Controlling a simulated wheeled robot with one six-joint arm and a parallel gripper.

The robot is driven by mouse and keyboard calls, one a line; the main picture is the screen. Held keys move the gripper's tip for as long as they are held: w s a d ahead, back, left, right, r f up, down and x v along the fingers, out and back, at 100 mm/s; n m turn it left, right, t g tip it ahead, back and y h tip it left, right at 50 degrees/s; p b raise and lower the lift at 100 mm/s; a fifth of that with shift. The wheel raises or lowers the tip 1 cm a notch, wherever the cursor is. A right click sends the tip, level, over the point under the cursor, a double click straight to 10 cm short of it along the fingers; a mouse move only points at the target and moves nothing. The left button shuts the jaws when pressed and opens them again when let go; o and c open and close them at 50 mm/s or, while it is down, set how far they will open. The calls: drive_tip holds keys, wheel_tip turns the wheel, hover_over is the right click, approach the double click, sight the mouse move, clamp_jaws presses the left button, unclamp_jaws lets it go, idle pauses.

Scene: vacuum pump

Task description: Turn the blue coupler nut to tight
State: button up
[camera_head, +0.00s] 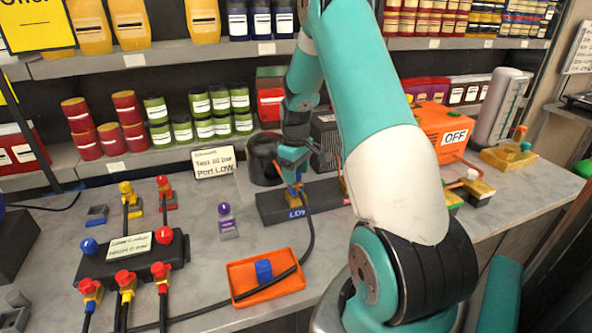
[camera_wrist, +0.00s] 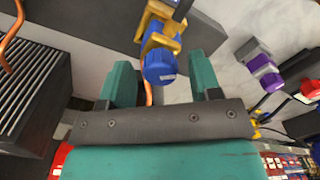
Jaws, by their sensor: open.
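The blue coupler nut (camera_wrist: 160,67) sits on a brass fitting (camera_wrist: 158,30) at a dark block, with a black hose attached. In the wrist view the nut lies between the teal fingers of my gripper (camera_wrist: 161,68), with visible gaps on both sides. The fingers are spread and hold nothing. In the head view my gripper (camera_head: 292,165) points down at the brass fitting (camera_head: 295,191) on the dark block labelled LOW (camera_head: 270,207). The nut is mostly hidden there by my gripper. Whether the nut is loose or tight cannot be told.
An orange tray (camera_head: 240,283) with a blue cylinder (camera_head: 264,271) lies in front. A manifold (camera_head: 130,258) with red and blue knobs stands left. A purple-topped fitting (camera_head: 225,220) is nearby. An orange box marked OFF (camera_head: 437,125) stands right. Shelves of jars line the back.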

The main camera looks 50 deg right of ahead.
drive_tip(key=shift+f, duration=0.1)
drive_tip(key=c, duration=0.9)
drive_tip(key=shift+c, duration=0.2)
drive_tip(key=shift+m, duration=0.7)
drive_tip(key=m, duration=1.2)
idle(0.4)
drive_tip(key=o, duration=0.9)
